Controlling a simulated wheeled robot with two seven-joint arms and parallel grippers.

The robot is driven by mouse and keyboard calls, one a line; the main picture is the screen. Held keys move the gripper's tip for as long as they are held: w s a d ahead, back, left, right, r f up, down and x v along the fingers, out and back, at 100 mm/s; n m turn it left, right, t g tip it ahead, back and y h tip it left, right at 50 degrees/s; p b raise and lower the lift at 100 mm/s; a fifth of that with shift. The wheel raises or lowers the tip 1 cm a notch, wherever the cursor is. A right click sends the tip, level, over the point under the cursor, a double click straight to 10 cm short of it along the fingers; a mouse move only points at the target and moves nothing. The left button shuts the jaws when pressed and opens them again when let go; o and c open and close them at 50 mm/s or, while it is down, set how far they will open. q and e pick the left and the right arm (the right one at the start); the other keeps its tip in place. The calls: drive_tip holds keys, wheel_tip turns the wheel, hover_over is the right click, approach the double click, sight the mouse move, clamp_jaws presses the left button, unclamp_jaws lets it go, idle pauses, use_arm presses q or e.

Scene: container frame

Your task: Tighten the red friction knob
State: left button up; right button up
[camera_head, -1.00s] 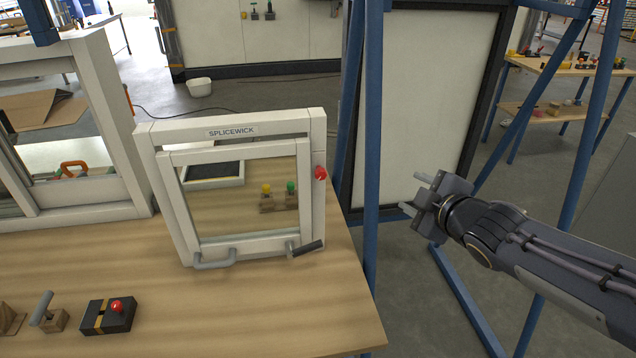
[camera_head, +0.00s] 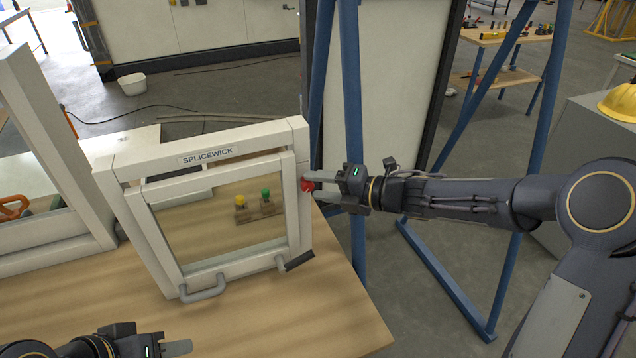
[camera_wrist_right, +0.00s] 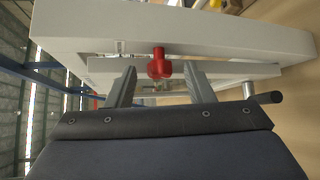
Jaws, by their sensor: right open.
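The red friction knob (camera_head: 307,185) sits on the right side of the white SPLICEWICK window frame (camera_head: 303,150), which stands upright on the wooden table. My right gripper (camera_head: 316,184) is at the knob, coming from the right. In the right wrist view the red knob (camera_wrist_right: 159,66) shows between the tips of the two spread fingers of the right gripper (camera_wrist_right: 158,85), with gaps on both sides; contact is not visible. My left gripper (camera_head: 178,348) is at the bottom left, low over the table; its jaw opening is not clear.
The frame has a grey handle (camera_head: 203,290) and a dark-gripped lever (camera_head: 298,261) at its bottom. A larger white frame (camera_head: 60,200) stands to the left. Blue steel posts (camera_head: 352,110) rise behind the knob. The table's (camera_head: 330,325) front right is bare.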

drive_tip(key=shift+w+a, duration=0.2)
drive_tip(key=shift+a, duration=0.2)
drive_tip(key=c, duration=1)
drive_tip(key=shift+f+m+t+y+b, duration=0.3)
drive_tip(key=shift+m+y+b, duration=0.5)
drive_tip(key=shift+b, duration=1.55)
drive_tip(key=shift+f+m+t+y+b, duration=0.2)
drive_tip(key=shift+m+t+y+b, duration=0.4)
drive_tip(key=shift+b, duration=1.7)
drive_tip(key=shift+f+m+t+y+b, duration=0.25)
drive_tip(key=shift+m+y+b, duration=0.7)
drive_tip(key=shift+b, duration=1.4)
drive_tip(key=o, duration=1)
drive_tip(key=shift+r, duration=0.1)
